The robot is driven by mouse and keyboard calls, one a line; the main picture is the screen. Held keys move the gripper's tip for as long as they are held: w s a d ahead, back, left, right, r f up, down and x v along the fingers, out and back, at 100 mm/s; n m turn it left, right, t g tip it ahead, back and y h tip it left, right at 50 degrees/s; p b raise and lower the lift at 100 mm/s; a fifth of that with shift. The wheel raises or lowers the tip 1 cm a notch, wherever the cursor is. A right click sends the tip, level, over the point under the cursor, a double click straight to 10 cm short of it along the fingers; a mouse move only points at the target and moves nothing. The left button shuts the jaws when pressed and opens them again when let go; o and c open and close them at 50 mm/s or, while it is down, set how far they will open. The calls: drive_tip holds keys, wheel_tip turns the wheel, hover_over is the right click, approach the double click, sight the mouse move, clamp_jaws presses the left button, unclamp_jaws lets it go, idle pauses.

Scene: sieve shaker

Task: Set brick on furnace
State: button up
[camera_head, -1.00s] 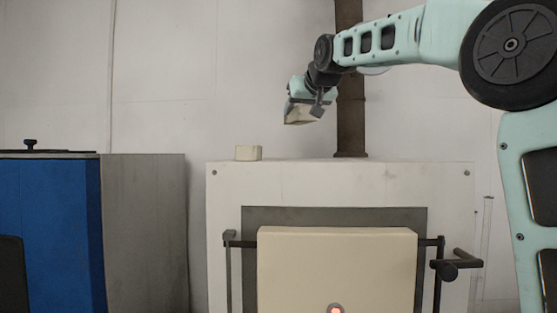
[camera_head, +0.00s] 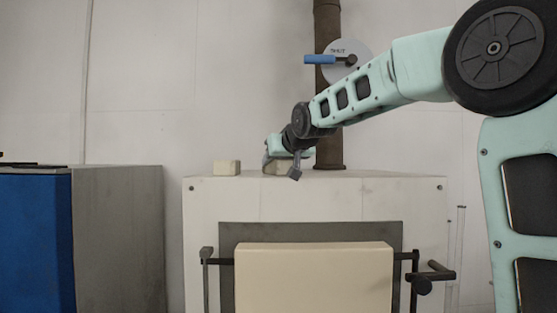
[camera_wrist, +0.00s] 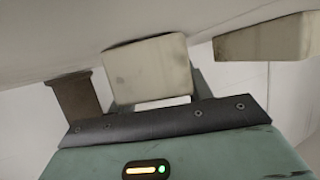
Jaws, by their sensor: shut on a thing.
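The furnace (camera_head: 315,197) is a white box with a flat top and a cream door in the head view. My gripper (camera_head: 280,161) is low over the top, left of the flue pipe, tilted downward. It is shut on a pale brick (camera_head: 274,168), which is partly hidden by the gripper in the head view. The held brick (camera_wrist: 148,68) shows worn edges in the wrist view, right against the furnace top (camera_wrist: 60,35) or just off it; I cannot tell if they touch. A second pale brick (camera_head: 227,168) rests on the furnace top to the left.
A rusty flue pipe (camera_head: 328,120) rises behind the furnace, with a blue-handled disc (camera_head: 345,62) on it. Black door bars (camera_head: 432,276) stick out at the front right. A blue and grey cabinet (camera_head: 115,235) stands left. The furnace top's right part is clear.

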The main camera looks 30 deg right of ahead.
drive_tip(key=shift+f, duration=0.15)
drive_tip(key=o, duration=1.2)
drive_tip(key=shift+s+r, duration=0.1)
drive_tip(key=shift+r, duration=0.15)
drive_tip(key=b+v, duration=0.4)
drive_tip(key=v, duration=0.7)
drive_tip(key=shift+s+a+r, duration=0.15)
drive_tip(key=shift+s+r, duration=0.05)
drive_tip(key=shift+s, duration=0.15)
